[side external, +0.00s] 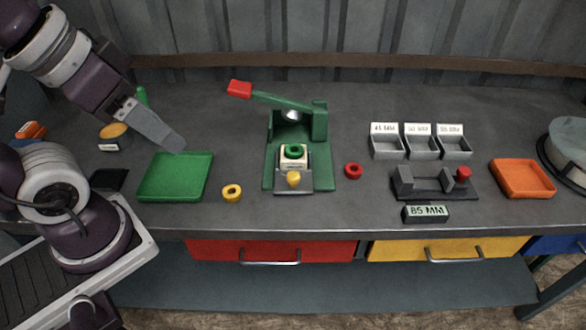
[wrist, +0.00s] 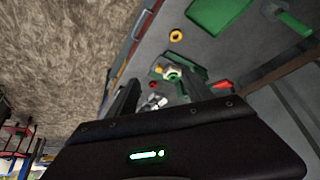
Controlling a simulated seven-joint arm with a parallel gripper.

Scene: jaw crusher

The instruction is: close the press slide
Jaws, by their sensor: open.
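The green press (side external: 324,150) stands at the middle of the bench, its lever raised to the left with a red grip (side external: 239,88). Its grey slide (side external: 294,187) sticks out at the front of the base, with a yellow knob (side external: 293,178) on it. A cream block with a green ring (side external: 294,152) sits behind the knob, in front of the press head. My gripper (side external: 178,146) is open and empty, above the far edge of the green tray, well left of the press. In the wrist view, the press (wrist: 178,76) shows small beyond the spread fingers (wrist: 160,82).
The green tray (side external: 175,178) and a yellow ring (side external: 232,193) lie left of the press. A red ring (side external: 354,170) lies just right. Further right are grey labelled bins (side external: 422,147), a dark fixture (side external: 430,184) and an orange tray (side external: 523,179). Bench in front of the slide is clear.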

